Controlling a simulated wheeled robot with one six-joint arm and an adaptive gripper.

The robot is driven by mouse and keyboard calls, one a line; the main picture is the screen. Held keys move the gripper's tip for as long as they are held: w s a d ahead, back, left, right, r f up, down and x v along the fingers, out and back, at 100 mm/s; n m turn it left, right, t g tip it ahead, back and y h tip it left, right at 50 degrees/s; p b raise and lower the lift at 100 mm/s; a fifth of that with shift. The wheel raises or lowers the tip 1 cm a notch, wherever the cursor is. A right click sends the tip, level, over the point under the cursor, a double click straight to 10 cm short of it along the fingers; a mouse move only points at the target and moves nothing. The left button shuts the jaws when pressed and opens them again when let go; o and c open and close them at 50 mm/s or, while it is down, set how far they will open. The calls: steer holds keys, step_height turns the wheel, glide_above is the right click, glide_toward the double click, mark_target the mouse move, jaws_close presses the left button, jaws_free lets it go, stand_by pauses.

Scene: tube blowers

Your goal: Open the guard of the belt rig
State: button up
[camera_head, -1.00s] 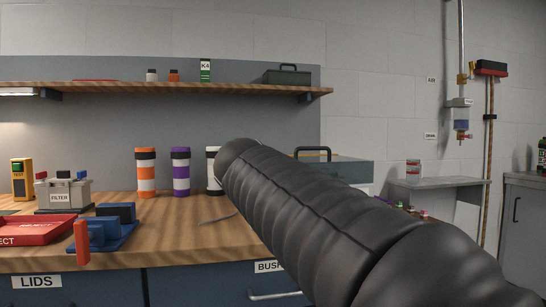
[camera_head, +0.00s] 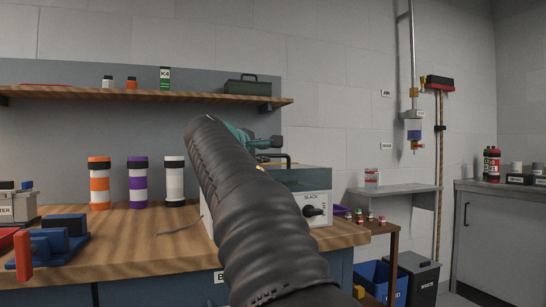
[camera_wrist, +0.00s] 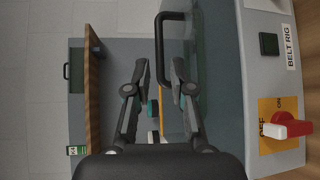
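The belt rig (camera_head: 316,205) is a pale box on the right end of the wooden bench, partly hidden behind my arm. Its guard (camera_head: 308,179) is a grey-green translucent cover on top, and it looks closed. The guard's black loop handle (camera_wrist: 160,40) stands up from it. My gripper (camera_head: 268,143) is over the handle in the head view. In the wrist view my gripper (camera_wrist: 160,72) is open, with one finger on each side of the handle's bar; whether they touch it I cannot tell. A red switch (camera_wrist: 291,126) sits on an OFF/ON plate on the rig.
A wooden shelf (camera_head: 140,95) runs behind the bench. Striped canisters, orange (camera_head: 99,184), purple (camera_head: 138,182) and white (camera_head: 174,181), stand left of my arm. A wall ledge (camera_head: 395,190) and bins (camera_head: 416,270) are at the right.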

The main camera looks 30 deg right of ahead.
mark_target(273, 156)
steer(key=p+x, duration=0.1)
steer(key=x, duration=0.7)
jaws_close()
